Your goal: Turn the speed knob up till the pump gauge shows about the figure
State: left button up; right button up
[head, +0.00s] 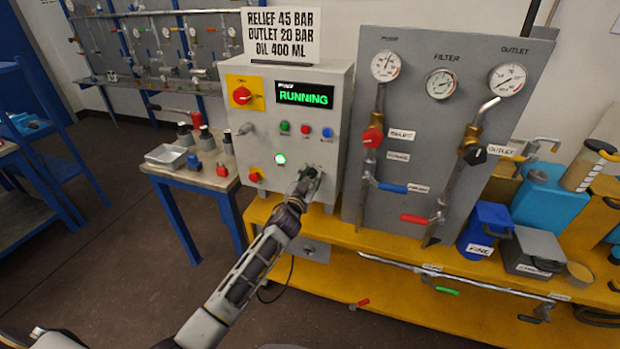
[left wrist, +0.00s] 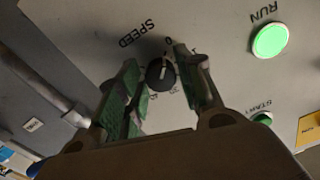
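The black speed knob (left wrist: 161,74), with a white pointer line, is on the grey control box (head: 334,130), under the word SPEED in the left wrist view. My left gripper (left wrist: 158,75) has its green-padded fingers apart, one on each side of the knob; I cannot tell whether they touch it. In the head view the left gripper (head: 312,175) is at the lower right of the box front and hides the knob. The pump gauge (head: 385,66) is at the panel's upper left; its reading is too small to tell. My right gripper is not in view.
A sign (head: 281,34) reads RELIEF 45 BAR, OUTLET 20 BAR, OIL 400 ML. The display (head: 304,95) reads RUNNING, and the run lamp (left wrist: 270,40) glows green. The filter gauge (head: 441,84), outlet gauge (head: 507,80) and pipes are on the panel at right.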

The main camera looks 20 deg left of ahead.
pick_arm(q)
jog(key=c, duration=0.5)
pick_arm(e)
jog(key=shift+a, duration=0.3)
pick_arm(q)
jog(key=shift+m+p, duration=0.3)
jog(key=shift+m, duration=2.3)
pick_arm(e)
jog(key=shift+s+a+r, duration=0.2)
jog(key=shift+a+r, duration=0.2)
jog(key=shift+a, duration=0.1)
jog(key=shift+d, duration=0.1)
